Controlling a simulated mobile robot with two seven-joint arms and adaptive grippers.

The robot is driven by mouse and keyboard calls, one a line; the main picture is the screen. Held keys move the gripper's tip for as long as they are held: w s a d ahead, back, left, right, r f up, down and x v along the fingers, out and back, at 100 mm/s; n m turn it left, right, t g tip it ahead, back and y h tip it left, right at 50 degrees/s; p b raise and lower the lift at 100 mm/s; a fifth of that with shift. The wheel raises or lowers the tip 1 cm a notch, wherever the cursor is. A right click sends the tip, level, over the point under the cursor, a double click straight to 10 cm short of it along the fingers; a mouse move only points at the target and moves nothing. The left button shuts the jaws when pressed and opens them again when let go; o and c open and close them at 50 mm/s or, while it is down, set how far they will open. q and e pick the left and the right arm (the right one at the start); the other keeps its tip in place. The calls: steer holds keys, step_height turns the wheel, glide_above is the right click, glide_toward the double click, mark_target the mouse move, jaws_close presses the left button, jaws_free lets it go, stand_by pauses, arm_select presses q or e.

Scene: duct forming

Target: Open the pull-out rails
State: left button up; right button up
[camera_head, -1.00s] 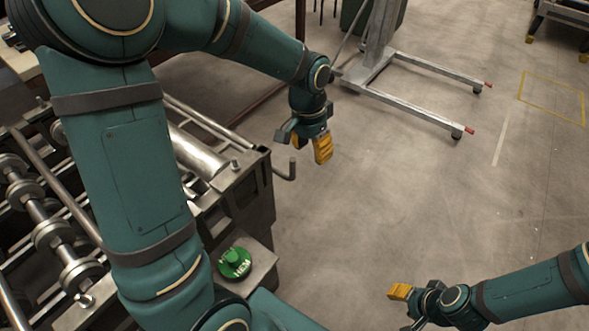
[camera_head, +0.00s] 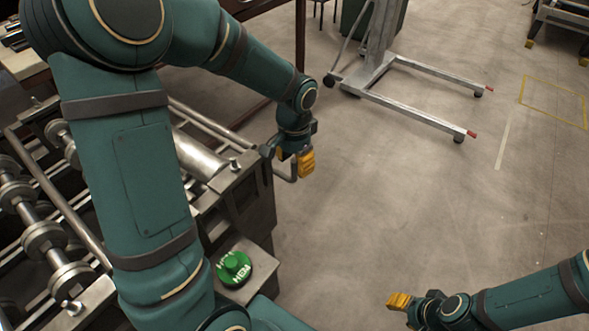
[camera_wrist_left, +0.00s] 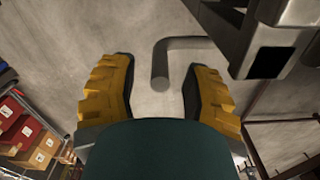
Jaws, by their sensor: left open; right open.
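The roll-forming machine (camera_head: 240,200) stands at the left with a long rail bar (camera_head: 208,122) along its far side. A bent metal rod end (camera_head: 289,178) sticks out at the machine's corner. My left gripper (camera_head: 295,164) is open beside this rod end and partly covers it. My right gripper (camera_head: 398,302) is open and empty over the floor at the lower right.
A green round knob (camera_head: 234,267) sits on the machine's near corner. A wheeled lifting stand (camera_head: 410,98) is on the floor at the back. Coloured boxes (camera_wrist_left: 30,130) show in the left wrist view. The floor in the middle is clear.

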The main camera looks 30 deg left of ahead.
arm_select(q)
steer(key=shift+f, duration=1.15)
jaws_close()
